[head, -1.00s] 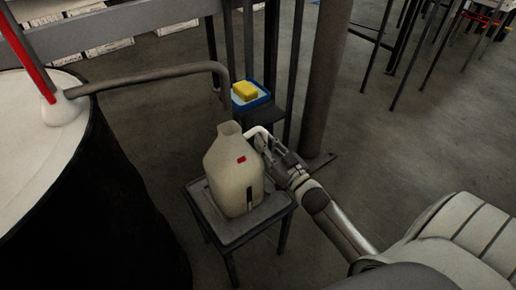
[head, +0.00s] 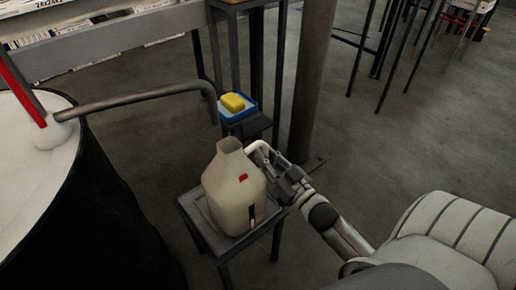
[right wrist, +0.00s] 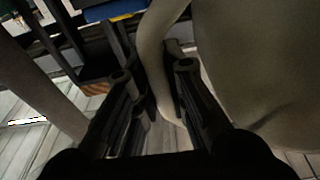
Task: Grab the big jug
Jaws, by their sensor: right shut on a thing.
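The big jug (head: 233,190) is off-white with an open top and a small red mark. It stands over a small grey stool (head: 205,232), tilted slightly in the head view; I cannot tell whether it touches the seat. My right gripper (head: 266,160) is at the jug's right side, shut on its handle. In the right wrist view the fingers (right wrist: 155,100) lie on either side of the pale handle (right wrist: 155,55), and the jug's body (right wrist: 255,70) fills the right. My left gripper is not in view.
A bent grey pipe (head: 150,96) from a large black-sided drum (head: 95,215) ends just above the jug's mouth. Behind stands a small shelf with a blue tray (head: 250,110) and yellow sponge (head: 233,102). A thick post (head: 310,90) rises behind my right gripper.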

